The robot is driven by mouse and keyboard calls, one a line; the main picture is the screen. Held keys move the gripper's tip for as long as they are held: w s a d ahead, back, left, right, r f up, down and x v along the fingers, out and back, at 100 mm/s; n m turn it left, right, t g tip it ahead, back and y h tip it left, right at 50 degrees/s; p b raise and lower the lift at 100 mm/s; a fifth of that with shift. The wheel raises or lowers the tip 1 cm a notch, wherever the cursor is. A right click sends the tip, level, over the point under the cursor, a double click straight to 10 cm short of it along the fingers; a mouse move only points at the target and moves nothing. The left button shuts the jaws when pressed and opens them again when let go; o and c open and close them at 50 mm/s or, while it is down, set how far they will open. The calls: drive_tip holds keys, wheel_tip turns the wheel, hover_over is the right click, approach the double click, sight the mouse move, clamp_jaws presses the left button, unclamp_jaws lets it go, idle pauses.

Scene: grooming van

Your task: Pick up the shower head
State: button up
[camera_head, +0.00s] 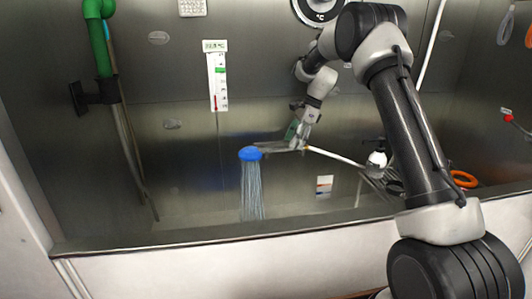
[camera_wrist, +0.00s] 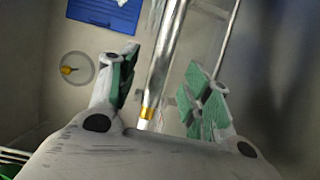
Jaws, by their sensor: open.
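The shower head has a round blue face (camera_head: 250,153) and a slim silver handle (camera_head: 280,149). Its face points down, and water streams (camera_head: 252,190) from it into the tub. The handle lies roughly level, with a yellow ring and a white hose at its right end. My gripper (camera_head: 297,137) is at the hose end of the handle. In the wrist view, the silver handle (camera_wrist: 161,62) and yellow ring (camera_wrist: 147,113) show between my open green-padded fingers (camera_wrist: 165,85). A gap shows on both sides of the handle. The blue face cannot be made out surely there.
The tub's front rim (camera_head: 230,234) runs below the shower head. The white hose (camera_head: 335,156) leads right towards a white fitting (camera_head: 377,160) and a dark rack. An orange ring (camera_head: 463,179) lies farther right. A thermometer (camera_head: 217,80) and a green pipe (camera_head: 98,40) are on the back wall.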

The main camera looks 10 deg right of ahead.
sight(281, 146)
drive_tip(key=shift+a, duration=0.5)
drive_tip(key=a, duration=0.3)
drive_tip(key=shift+x, duration=1.25)
drive_tip(key=shift+a+f, duration=0.25)
drive_tip(key=shift+a, duration=0.05)
clamp_jaws()
